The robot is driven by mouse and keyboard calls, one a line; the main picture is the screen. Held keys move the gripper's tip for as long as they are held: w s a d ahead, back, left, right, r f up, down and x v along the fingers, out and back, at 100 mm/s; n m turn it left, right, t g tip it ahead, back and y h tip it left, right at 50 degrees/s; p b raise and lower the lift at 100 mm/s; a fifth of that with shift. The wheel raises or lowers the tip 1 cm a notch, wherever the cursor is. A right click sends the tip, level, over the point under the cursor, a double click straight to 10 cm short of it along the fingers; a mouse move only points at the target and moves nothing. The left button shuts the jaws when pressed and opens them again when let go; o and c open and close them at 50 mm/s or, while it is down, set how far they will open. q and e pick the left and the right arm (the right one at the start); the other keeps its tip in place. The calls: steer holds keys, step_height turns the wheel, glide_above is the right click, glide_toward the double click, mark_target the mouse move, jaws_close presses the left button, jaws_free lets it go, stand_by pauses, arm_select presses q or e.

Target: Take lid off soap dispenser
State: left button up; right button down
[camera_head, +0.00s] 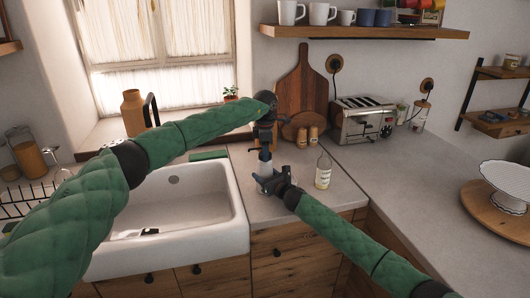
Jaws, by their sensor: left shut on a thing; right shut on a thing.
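The soap dispenser (265,168) is a small pale bottle above the counter just right of the sink. It is upright and partly covered by my grippers. My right gripper (264,183) is shut on its body from the right front. My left gripper (265,150) points down from above and is shut on the dark top part, the lid, which is mostly hidden by the fingers. I cannot tell whether the lid and bottle still touch, or whether the base rests on the counter.
A white sink (190,240) lies to the left. A clear bottle (323,172) stands close to the right of my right gripper. Cutting boards (300,85), two small shakers (308,135) and a toaster (362,122) stand behind. The right counter (400,180) has free room.

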arm_select(q)
steer(key=shift+r, duration=1.15)
stand_by(0.6)
steer(key=shift+r, duration=2)
arm_select(e)
steer(key=shift+c, duration=2)
jaws_free()
arm_select(q)
steer(key=shift+f, duration=0.1)
arm_select(e)
steer(key=shift+d, duration=0.1)
